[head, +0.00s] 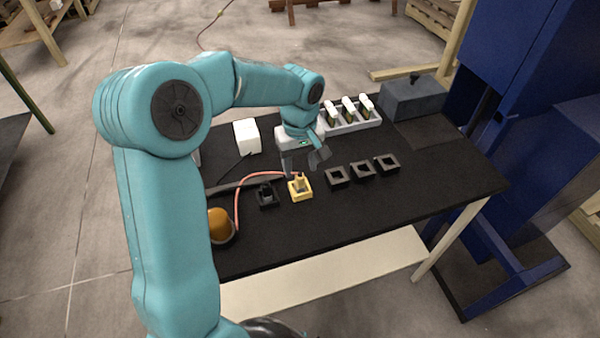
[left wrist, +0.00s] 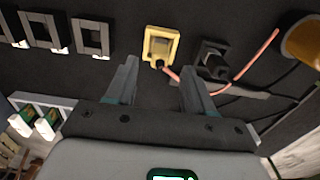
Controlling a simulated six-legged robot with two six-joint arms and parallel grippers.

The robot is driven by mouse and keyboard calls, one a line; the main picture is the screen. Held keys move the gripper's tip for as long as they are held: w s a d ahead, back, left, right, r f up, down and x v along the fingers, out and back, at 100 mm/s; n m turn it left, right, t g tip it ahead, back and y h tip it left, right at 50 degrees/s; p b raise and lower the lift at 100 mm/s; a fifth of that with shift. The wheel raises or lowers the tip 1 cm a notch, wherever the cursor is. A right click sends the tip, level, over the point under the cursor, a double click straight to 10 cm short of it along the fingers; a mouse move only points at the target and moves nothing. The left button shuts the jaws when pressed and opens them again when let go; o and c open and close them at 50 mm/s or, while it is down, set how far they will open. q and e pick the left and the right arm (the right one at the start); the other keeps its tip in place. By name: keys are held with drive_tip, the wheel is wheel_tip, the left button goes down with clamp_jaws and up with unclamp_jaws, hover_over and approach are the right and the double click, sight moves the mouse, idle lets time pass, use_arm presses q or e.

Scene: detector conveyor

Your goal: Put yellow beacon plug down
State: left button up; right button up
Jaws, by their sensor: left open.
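The yellow beacon plug (head: 299,188) stands on the black tabletop; it shows as a yellow square base with a paler block rising from it. I cannot tell whether it is one piece or a plug in a holder. A red-orange cable (head: 238,195) runs from it to the amber beacon (head: 220,222). My left gripper (head: 305,165) is open and empty, just above and behind the plug. In the left wrist view the plug (left wrist: 160,46) lies beyond the spread fingertips (left wrist: 161,75), apart from both. My right gripper is not in view.
A black socket with a dark plug (head: 266,196) sits left of the yellow plug. Several empty black square holders (head: 362,170) stand to its right. Behind are a white box (head: 247,136), a rack of white-green modules (head: 348,122) and a grey box (head: 412,95). The table's front right is clear.

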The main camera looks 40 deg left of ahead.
sight(300, 176)
use_arm(q)
wheel_tip(300, 176, up, 7)
drive_tip(key=shift+r, duration=0.15)
drive_tip(key=shift+s+d, duration=0.1)
idle(0.6)
